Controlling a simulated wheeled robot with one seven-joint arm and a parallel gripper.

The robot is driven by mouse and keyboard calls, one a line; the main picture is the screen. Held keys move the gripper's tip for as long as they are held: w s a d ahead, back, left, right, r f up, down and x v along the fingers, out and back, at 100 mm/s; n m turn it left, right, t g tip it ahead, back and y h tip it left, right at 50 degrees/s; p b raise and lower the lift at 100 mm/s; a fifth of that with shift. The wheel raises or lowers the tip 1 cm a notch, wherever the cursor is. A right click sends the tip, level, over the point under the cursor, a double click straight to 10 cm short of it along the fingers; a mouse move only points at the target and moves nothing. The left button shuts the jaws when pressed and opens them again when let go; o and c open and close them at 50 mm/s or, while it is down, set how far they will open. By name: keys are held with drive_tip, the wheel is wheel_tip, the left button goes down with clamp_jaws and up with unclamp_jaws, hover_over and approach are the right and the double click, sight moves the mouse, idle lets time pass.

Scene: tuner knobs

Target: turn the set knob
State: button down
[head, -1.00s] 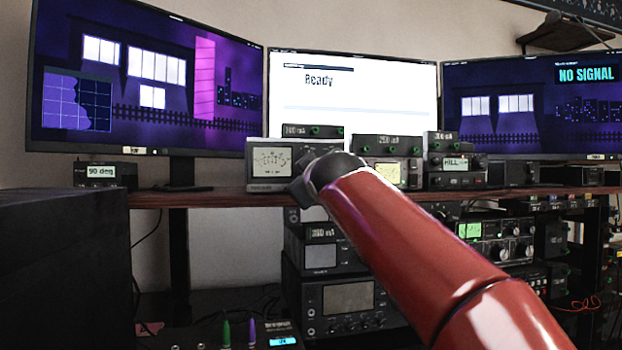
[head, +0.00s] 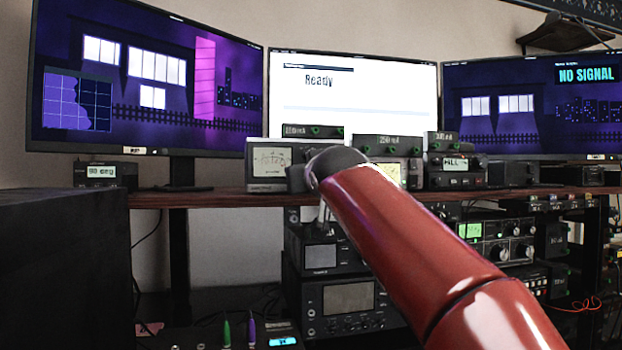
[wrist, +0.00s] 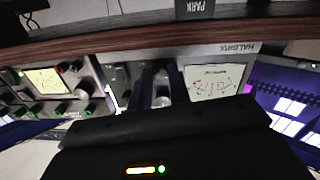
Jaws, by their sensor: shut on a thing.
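The meter unit (head: 268,168) with a needle dial stands on the wooden shelf, left of my wrist in the head view. It also shows upside down in the wrist view (wrist: 213,82), beside my gripper (wrist: 161,74). Two dark fingers are closed around a pale round knob (wrist: 162,93) on a dark panel between the meter dial and a yellow-screened unit. I cannot read a label on the knob. In the head view my own wrist hides the fingers and the knob.
A yellow-screened unit (wrist: 48,82) with several knobs stands close beside my gripper. The wooden shelf edge (wrist: 120,45) runs near the fingers. Three monitors, the middle one (head: 350,95) reading "Ready", stand behind. More radio gear (head: 348,298) is stacked below the shelf.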

drive_tip(key=shift+m, duration=0.6)
drive_tip(key=c, duration=1.3)
unclamp_jaws()
drive_tip(key=b+v, duration=0.2)
drive_tip(key=v, duration=0.5)
drive_tip(key=shift+s, duration=0.4)
drive_tip(key=shift+d, duration=0.1)
